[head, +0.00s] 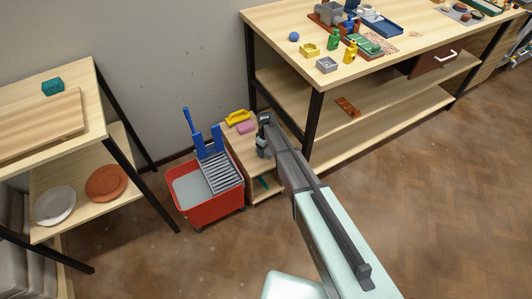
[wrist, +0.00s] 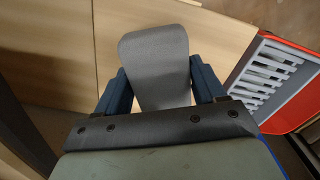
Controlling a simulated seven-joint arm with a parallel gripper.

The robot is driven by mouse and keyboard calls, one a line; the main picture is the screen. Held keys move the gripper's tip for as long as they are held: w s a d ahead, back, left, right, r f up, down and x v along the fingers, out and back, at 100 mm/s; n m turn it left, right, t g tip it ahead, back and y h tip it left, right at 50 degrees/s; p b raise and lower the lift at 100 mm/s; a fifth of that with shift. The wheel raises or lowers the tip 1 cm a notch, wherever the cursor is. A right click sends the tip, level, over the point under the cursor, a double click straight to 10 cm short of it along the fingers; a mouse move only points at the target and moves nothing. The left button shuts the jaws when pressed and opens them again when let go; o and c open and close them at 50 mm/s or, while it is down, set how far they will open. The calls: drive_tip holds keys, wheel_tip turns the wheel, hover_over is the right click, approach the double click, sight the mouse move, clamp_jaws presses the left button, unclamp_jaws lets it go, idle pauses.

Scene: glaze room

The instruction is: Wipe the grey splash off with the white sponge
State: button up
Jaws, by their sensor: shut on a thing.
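My gripper (wrist: 161,88) is shut on a flat block with rounded corners, which I take to be the white sponge (wrist: 154,52); it looks grey in the shade. The sponge sticks out beyond the two blue fingers in the wrist view. In the head view my gripper (head: 263,138) is low over the small wooden stand (head: 235,145), beside the red bucket, and the sponge is mostly hidden there. I cannot tell whether the sponge touches the stand. I cannot make out a grey splash in either view.
A pink sponge (head: 246,127) and a yellow item (head: 237,116) lie on the stand. The red mop bucket (head: 212,209) is left of it. The workbench (head: 400,60) behind carries several small items. A left table (head: 80,100) holds a board (head: 42,124) and a teal block (head: 53,86).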

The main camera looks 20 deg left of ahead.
drive_tip(key=shift+r, duration=2)
drive_tip(key=shift+s+d+m, duration=0.25)
drive_tip(key=shift+s+m, duration=0.15)
drive_tip(key=shift+s, duration=0.05)
drive_tip(key=s+d+r+m, duration=0.75)
drive_tip(key=d+r, duration=0.25)
drive_tip(key=r, duration=0.3)
drive_tip(key=d+r+m, duration=0.5)
drive_tip(key=d+r, duration=2.1)
drive_tip(key=d, duration=0.3)
drive_tip(key=shift+s+d+r, duration=0.15)
drive_tip(key=shift+s, duration=0.3)
